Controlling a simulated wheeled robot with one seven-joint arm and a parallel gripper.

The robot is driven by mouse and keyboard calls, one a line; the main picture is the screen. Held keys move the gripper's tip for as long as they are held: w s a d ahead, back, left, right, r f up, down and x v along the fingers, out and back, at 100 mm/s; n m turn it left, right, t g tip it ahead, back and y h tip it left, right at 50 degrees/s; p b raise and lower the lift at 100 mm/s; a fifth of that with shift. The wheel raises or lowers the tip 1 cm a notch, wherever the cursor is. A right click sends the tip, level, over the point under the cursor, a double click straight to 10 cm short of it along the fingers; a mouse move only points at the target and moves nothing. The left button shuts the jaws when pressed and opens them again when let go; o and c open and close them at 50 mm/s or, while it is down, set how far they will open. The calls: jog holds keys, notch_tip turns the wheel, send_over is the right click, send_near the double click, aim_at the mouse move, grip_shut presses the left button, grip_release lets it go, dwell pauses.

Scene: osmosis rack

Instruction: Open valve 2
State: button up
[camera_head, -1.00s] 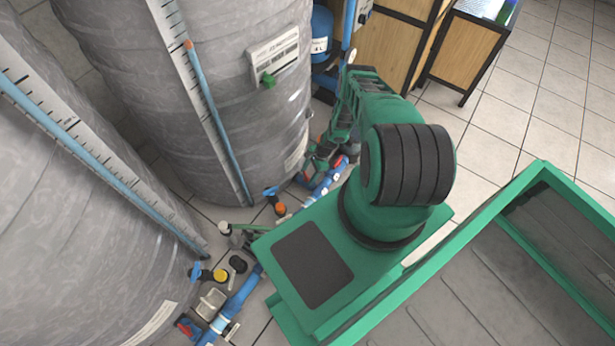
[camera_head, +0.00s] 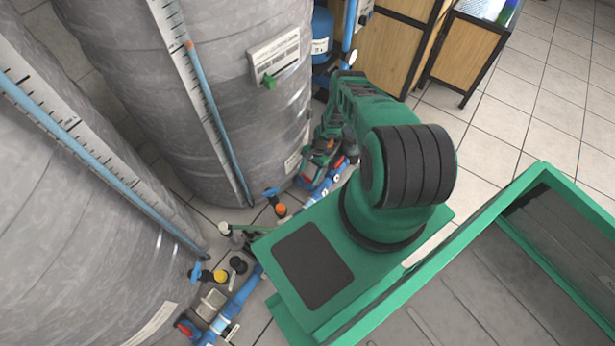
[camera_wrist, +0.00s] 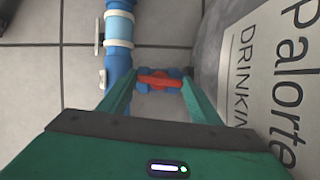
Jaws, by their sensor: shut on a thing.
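A small valve with a red handle (camera_wrist: 160,80) on a blue body shows in the wrist view, beside a thick blue pipe (camera_wrist: 118,55). The handle lies left to right in that picture, roughly in line with the valve body. My gripper (camera_wrist: 158,79) has one finger at each end of the handle and is shut on it. In the head view my gripper (camera_head: 322,152) is low beside the middle tank, by the blue floor pipe. My arm partly hides the valve there. No valve number is readable.
Two large grey tanks (camera_head: 215,75) stand at the left, close to my gripper. Another red-handled valve (camera_head: 186,329) and a blue-handled valve (camera_head: 197,272) sit low at the front left. A wooden cabinet (camera_head: 380,50) stands behind.

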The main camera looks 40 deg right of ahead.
jog(key=shift+s+a+f, duration=0.1)
jog(key=shift+s, duration=0.1)
jog(key=o, duration=1.1)
jog(key=shift+w, duration=0.1)
jog(key=shift+w+d+r, duration=0.2)
jog(key=shift+d+r, duration=0.05)
jog(key=shift+r, duration=0.25)
jog(key=shift+v, duration=3.4)
jog(key=shift+s, duration=0.1)
jog(key=shift+c, duration=0.5)
